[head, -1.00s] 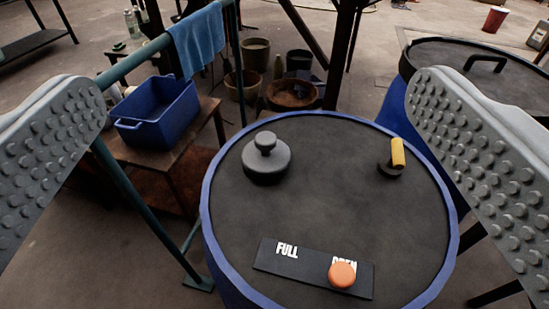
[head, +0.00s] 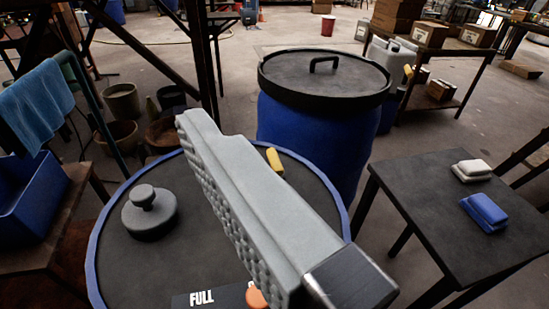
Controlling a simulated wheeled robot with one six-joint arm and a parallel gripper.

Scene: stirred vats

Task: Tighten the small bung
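The vat lid (head: 115,260) is a round dark top with a blue rim. A dark grey knobbed bung (head: 150,214) stands upright on its left part. A smaller fitting with a yellow grip (head: 275,161) sits near the far right rim. It looks like the small bung; its dark base is hidden behind my finger. One studded grey finger of my gripper (head: 240,205) crosses the view above the lid, its studs facing left with nothing against them. The other finger is out of view. I see nothing held; whether the finger touches the fitting cannot be told.
A plate marked FULL (head: 203,298) and an orange button (head: 256,296) are partly behind the finger. A second blue vat (head: 305,140) stands close behind. A blue tub (head: 28,205) is at left.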

